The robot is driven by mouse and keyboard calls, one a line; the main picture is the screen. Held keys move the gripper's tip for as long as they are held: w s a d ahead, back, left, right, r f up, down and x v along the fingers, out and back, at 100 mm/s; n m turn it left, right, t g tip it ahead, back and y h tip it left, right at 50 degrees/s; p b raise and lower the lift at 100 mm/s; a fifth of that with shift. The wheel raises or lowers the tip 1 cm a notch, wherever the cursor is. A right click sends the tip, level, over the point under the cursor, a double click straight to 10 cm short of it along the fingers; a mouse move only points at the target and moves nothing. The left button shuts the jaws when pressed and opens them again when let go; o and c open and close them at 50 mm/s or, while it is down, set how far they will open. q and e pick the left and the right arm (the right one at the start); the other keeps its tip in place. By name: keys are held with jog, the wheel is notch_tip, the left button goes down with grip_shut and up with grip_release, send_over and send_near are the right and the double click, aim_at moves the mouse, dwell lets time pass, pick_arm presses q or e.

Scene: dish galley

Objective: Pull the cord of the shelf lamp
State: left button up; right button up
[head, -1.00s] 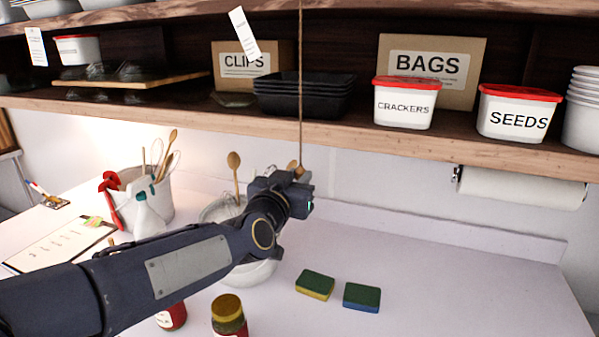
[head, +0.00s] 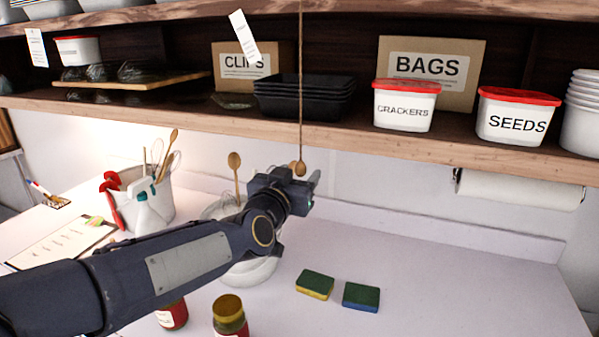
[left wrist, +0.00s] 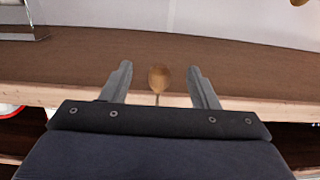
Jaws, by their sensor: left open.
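The lamp cord (head: 301,80) is a thin brown string hanging straight down in front of the shelf in the head view. A small wooden knob (head: 300,168) is at its lower end. My left gripper (head: 305,182) is at the knob, just below the shelf edge, with its fingers open. In the left wrist view the knob (left wrist: 159,77) appears between the two spread fingers, with a gap on each side. The lamp itself is not in view. My right gripper is not in view.
The wooden shelf (head: 480,148) runs above, holding black trays (head: 304,100), the crackers tub (head: 405,104) and the seeds tub (head: 516,116). A white bowl (head: 250,272) is partly behind my arm. Two sponges (head: 315,284) lie on the counter, which is clear at right.

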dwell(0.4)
pick_arm(q)
jog(key=shift+p+v, duration=0.35)
jog(key=shift+v, duration=1.15)
jog(key=p+v, duration=0.1)
jog(key=v, duration=0.4)
jog(key=s+a+f+n+g, duration=0.1)
jog(key=s+a+f+g, duration=0.1)
jog(key=s+a+f, duration=0.3)
jog(key=s+a+f+n+g, duration=0.1)
jog(key=s+a+f+g, duration=0.2)
jog(key=a, duration=0.3)
jog(key=s+a+f+n+g+y, duration=0.1)
jog(key=s+a+f+n+g, duration=0.1)
jog(key=s+f, duration=0.4)
jog(key=s+a+f+n+g+y, duration=0.2)
jog(key=s+a+f, duration=0.3)
jog(key=s, duration=0.8)
jog(key=shift+s+a+f+g, duration=0.35)
jog(key=shift+f+g, duration=0.3)
jog(key=shift+g, duration=0.25)
